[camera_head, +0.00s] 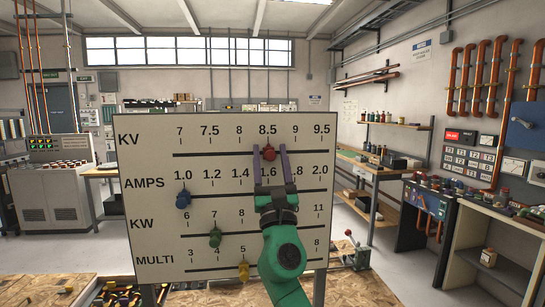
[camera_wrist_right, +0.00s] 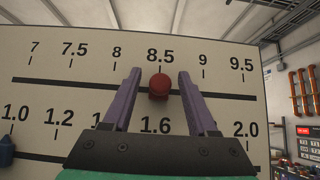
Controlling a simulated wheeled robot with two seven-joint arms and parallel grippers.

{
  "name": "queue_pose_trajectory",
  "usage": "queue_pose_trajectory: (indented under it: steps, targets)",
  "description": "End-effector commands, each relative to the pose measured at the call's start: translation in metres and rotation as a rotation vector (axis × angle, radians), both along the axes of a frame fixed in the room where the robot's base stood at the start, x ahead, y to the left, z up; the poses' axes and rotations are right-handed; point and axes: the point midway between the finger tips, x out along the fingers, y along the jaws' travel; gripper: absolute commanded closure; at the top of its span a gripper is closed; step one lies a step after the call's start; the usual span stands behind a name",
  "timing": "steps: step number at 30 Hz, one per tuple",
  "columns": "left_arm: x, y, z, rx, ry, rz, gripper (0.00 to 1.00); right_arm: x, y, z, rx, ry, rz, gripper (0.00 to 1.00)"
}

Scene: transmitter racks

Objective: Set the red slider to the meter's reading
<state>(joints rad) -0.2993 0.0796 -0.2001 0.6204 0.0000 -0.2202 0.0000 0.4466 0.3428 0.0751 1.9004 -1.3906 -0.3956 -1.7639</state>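A white panel (camera_head: 155,235) stands upright in front of me with four scale rows: KV, AMPS, KW and MULTI. The red slider (camera_head: 269,154) sits on the KV track at about the 8.5 mark; it also shows in the right wrist view (camera_wrist_right: 158,86). My right gripper (camera_head: 269,152) is open, with one purple finger on each side of the red slider. In the wrist view (camera_wrist_right: 158,85) gaps show between the knob and both fingers. My left gripper is not in view. I cannot make out a meter with a readable value.
A blue slider (camera_head: 183,199) is near 1.0 on AMPS, a green slider (camera_head: 215,237) near 7 on KW, and a yellow slider (camera_head: 244,270) near 5 on MULTI. A wooden bench (camera_head: 40,290) lies below. Equipment racks (camera_head: 475,160) stand at the right.

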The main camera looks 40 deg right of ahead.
Motion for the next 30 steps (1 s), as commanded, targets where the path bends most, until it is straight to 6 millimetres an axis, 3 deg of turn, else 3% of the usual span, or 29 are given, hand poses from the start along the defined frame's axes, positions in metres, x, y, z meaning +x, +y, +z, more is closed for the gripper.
queue_pose_trajectory:
  steps: [11, 17, 24, 30]
  targets:
    - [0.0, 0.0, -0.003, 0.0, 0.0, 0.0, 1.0, -0.003, 0.001, -0.005, 0.0, 0.0, 0.0, 0.41]
    - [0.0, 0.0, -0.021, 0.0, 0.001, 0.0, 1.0, -0.025, 0.014, -0.035, 0.0, 0.001, 0.002, 0.41]
    - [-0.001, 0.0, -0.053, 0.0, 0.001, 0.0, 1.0, -0.067, 0.037, -0.085, 0.001, 0.002, 0.001, 0.41]
    - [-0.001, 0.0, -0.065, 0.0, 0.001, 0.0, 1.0, -0.088, 0.049, -0.103, 0.0, 0.0, 0.0, 0.41]
